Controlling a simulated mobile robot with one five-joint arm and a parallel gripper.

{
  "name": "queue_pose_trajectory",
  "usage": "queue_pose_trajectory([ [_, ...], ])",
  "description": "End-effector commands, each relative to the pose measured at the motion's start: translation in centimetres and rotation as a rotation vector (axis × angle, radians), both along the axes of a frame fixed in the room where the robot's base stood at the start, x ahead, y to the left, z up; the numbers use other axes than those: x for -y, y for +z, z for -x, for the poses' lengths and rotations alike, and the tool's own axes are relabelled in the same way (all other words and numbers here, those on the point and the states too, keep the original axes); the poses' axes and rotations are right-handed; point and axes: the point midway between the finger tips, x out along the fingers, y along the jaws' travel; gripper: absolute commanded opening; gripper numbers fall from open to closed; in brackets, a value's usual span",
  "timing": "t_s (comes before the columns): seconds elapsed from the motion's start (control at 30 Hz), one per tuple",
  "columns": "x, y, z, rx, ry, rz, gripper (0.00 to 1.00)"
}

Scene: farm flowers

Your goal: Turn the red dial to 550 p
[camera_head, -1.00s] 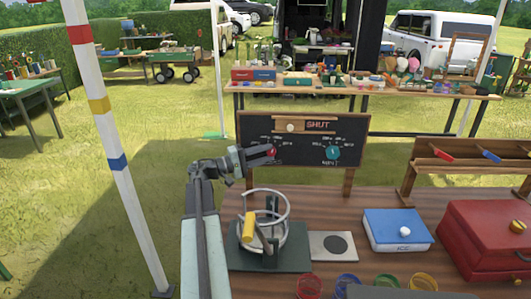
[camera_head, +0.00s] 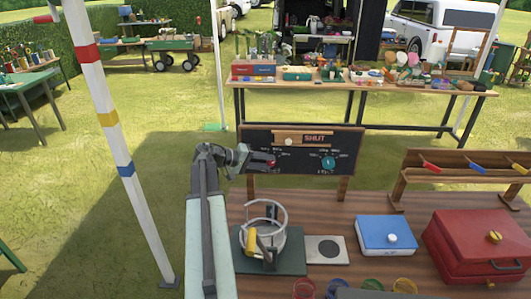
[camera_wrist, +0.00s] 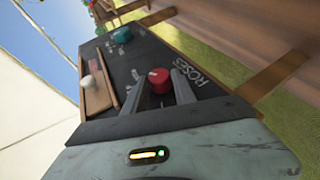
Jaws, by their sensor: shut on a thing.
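The red dial (camera_head: 271,163) is on the left of the black board (camera_head: 300,174), with its white scale marks partly hidden by my gripper. In the wrist view the red dial (camera_wrist: 159,80) sits between the two grey fingers, above the word ROSES. My gripper (camera_head: 262,161) is shut on the dial, and it also shows in the wrist view (camera_wrist: 160,90). I cannot read which mark the dial points to. A teal dial (camera_head: 328,162) is on the board's right, apart from my gripper. A SHUT sign (camera_head: 315,139) with a wooden slider and pale knob is at the top.
On the bench (camera_head: 375,213) below stand a scale with a wire ring (camera_head: 262,228), a blue box (camera_head: 386,234), a red case (camera_head: 480,245) and several coloured cups. A wooden rack (camera_head: 460,163) is at the right. A striped post (camera_head: 110,130) stands to the left.

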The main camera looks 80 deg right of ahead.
Motion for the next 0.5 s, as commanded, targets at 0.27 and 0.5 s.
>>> queue_pose_trajectory([
  [0.27, -0.20, 0.31, 0.23, 0.104, -0.006, -0.017, 0.00],
  [0.5, -0.19, 0.06, 0.21, 0.130, -0.005, -0.021, 0.00],
])
